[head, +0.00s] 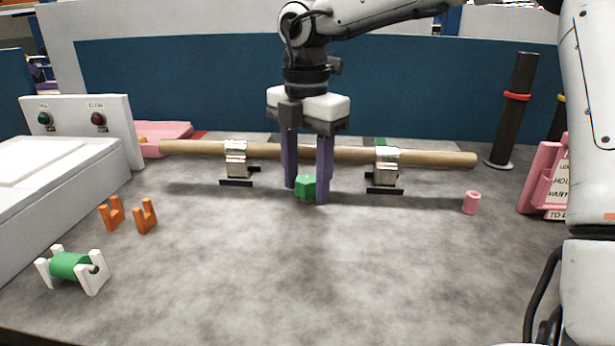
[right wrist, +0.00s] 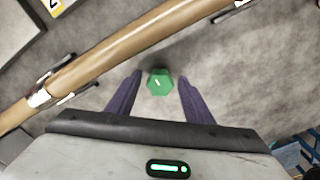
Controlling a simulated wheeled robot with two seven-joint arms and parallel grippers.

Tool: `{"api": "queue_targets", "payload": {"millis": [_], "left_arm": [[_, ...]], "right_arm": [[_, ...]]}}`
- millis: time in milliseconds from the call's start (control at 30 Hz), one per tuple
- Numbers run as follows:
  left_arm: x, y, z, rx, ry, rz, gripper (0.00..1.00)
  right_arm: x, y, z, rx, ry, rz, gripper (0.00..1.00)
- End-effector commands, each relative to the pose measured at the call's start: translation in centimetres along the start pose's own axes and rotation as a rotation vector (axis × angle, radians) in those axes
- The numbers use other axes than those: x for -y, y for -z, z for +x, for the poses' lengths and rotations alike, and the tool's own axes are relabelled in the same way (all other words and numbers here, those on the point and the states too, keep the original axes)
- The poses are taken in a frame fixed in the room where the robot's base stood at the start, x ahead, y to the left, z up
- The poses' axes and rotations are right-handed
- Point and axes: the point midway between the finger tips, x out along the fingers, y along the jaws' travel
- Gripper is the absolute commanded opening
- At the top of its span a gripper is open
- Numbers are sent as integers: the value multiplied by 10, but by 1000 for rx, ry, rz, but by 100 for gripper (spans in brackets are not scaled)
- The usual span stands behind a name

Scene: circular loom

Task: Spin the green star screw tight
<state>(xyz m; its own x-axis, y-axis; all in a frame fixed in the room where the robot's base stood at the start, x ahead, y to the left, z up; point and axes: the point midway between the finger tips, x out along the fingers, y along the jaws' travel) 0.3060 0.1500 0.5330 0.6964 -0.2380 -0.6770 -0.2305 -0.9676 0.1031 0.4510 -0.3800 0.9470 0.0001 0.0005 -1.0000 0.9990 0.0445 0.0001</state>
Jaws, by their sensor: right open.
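The green star screw (head: 305,188) shows as a small green knob low over the grey table, in front of the wooden rod (head: 435,158). My right gripper (head: 307,190) points straight down over it, with its purple fingers open on either side of the knob. In the right wrist view the knob (right wrist: 160,83) lies between and slightly beyond the fingertips (right wrist: 160,85), with a gap on both sides. What the knob sits on is hidden. My left gripper is not in view.
Two metal-topped holders (head: 236,160) (head: 387,172) carry the wooden rod. Orange forks (head: 146,216) and a green spool on white supports (head: 70,265) stand at left. A pink cylinder (head: 471,203) stands at right. The front middle of the table is clear.

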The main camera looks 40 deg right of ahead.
Motion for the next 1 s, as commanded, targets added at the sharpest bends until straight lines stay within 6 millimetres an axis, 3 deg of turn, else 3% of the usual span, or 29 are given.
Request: {"api": "queue_targets", "payload": {"millis": [167,533,1000], "left_arm": [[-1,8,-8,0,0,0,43],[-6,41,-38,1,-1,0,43],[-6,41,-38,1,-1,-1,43]], "right_arm": [[0,0,-13,0,-1,-1,47],[0,0,-68,0,-1,-2,47],[0,0,-70,0,0,-2,47]]}}
